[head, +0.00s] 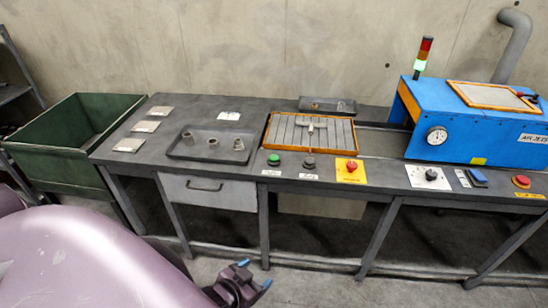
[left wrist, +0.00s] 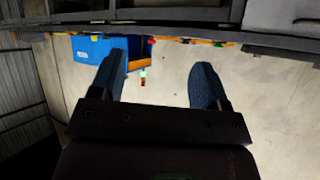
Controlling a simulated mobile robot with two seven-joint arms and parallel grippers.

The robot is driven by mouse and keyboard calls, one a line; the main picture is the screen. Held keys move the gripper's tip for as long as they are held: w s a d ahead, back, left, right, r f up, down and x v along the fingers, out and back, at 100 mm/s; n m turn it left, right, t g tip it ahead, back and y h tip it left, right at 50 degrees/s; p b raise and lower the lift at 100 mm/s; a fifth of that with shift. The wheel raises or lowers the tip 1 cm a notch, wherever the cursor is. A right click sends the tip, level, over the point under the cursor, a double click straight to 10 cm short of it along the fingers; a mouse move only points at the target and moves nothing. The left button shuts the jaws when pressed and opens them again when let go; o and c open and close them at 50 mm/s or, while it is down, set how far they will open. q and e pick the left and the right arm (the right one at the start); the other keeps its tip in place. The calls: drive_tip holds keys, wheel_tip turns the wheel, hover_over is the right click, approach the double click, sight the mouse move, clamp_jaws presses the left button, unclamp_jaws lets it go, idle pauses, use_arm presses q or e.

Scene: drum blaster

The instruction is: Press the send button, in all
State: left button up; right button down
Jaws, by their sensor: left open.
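A green button (head: 274,160) and a dark button (head: 309,163) sit side by side on the bench's front edge, each above a small white label too small to read. A red button (head: 351,168) stands on a yellow plate to their right. A blue control (head: 478,178) and another red button (head: 521,181) sit farther right. I cannot tell which is the send button. My left gripper (head: 254,276) is open and empty, low in front of the bench and apart from the buttons. Its spread fingers show in the left wrist view (left wrist: 158,83). My right gripper is out of view.
A blue machine (head: 450,125) with a gauge and lit signal tower (head: 422,57) is at the right. A dark tray (head: 175,150) holds small parts. A green bin (head: 40,150) stands left.

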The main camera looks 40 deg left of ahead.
use_arm(q)
drive_tip(key=c, duration=1.2)
drive_tip(key=shift+s+f, duration=0.1)
drive_tip(key=shift+s, duration=0.05)
clamp_jaws()
drive_tip(key=shift+w, duration=0.2)
